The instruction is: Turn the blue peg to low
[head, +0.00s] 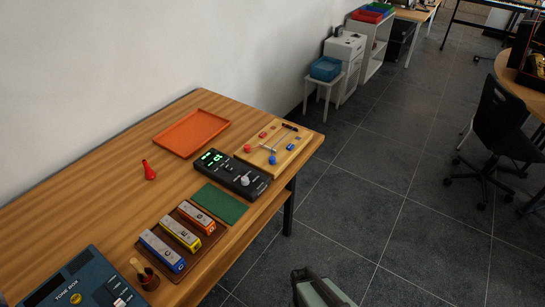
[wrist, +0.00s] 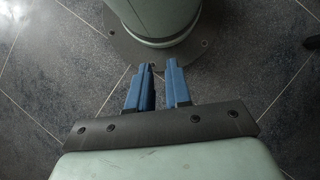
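A light wooden board (head: 289,157) lies at the far right end of the table. It carries small red and blue pieces and a grey metal bar. One blue piece (head: 272,159) is at its front edge and another blue piece (head: 291,147) is near its right side. Which one is the peg, and any low marking, are too small to tell. My gripper (wrist: 159,66) shows in the wrist view with two blue fingers apart and nothing between them. It hangs over the floor and my own base, away from the table.
The wooden table (head: 100,162) also holds a black device with a green display (head: 231,174), a green mat (head: 220,204), an orange tray (head: 191,132), a red bulb-shaped item (head: 149,171), a rack of coloured bars (head: 180,233) and a blue box (head: 83,283).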

